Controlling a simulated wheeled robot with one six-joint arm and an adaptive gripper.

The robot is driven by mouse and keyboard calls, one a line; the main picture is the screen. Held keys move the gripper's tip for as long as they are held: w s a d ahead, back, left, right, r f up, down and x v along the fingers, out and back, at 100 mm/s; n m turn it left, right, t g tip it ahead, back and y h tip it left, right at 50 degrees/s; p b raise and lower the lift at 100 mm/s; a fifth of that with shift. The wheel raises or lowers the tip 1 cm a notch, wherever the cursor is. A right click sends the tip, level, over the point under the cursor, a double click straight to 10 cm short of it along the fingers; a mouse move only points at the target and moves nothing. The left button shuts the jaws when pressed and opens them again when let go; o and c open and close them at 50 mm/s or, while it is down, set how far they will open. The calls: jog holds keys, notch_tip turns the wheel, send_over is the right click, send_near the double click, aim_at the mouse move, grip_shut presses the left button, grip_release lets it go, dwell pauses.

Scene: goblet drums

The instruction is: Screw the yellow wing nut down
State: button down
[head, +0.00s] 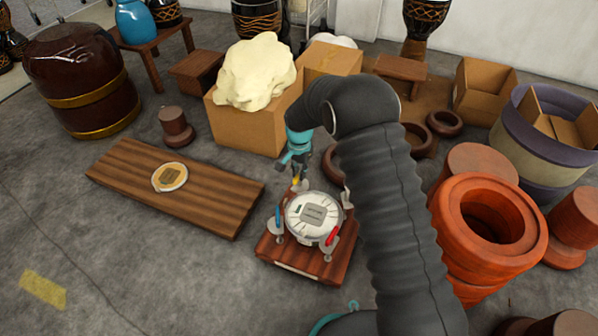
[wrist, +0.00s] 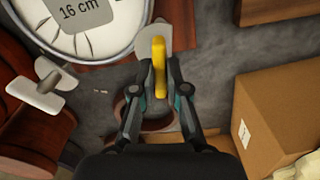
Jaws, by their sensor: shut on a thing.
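The yellow wing nut (wrist: 158,52) stands edge-on between my fingertips in the wrist view, beside the drum's rim and over a pale grey plate (wrist: 147,39). My gripper (wrist: 159,72) is shut on it. In the head view my gripper (head: 297,175) points down at the far side of the round white drum head (head: 300,226), and a bit of the yellow nut (head: 296,182) shows. The drum head lies on a reddish wooden base (head: 290,262). It also shows in the wrist view, marked "16 cm" (wrist: 112,28). The nut's underside and thread are hidden.
Around the drum head are a blue wing nut (head: 278,216), a red one (head: 332,235) and a whitish one (head: 348,199). A plank (head: 215,200) with a small disc lies left. A cardboard box (head: 245,127) stands behind; orange rings (head: 450,225) stand right.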

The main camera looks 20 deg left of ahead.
jog(key=c, duration=1.2)
grip_release()
notch_tip(320, 180, up, 12)
jog(key=shift+r, duration=0.1)
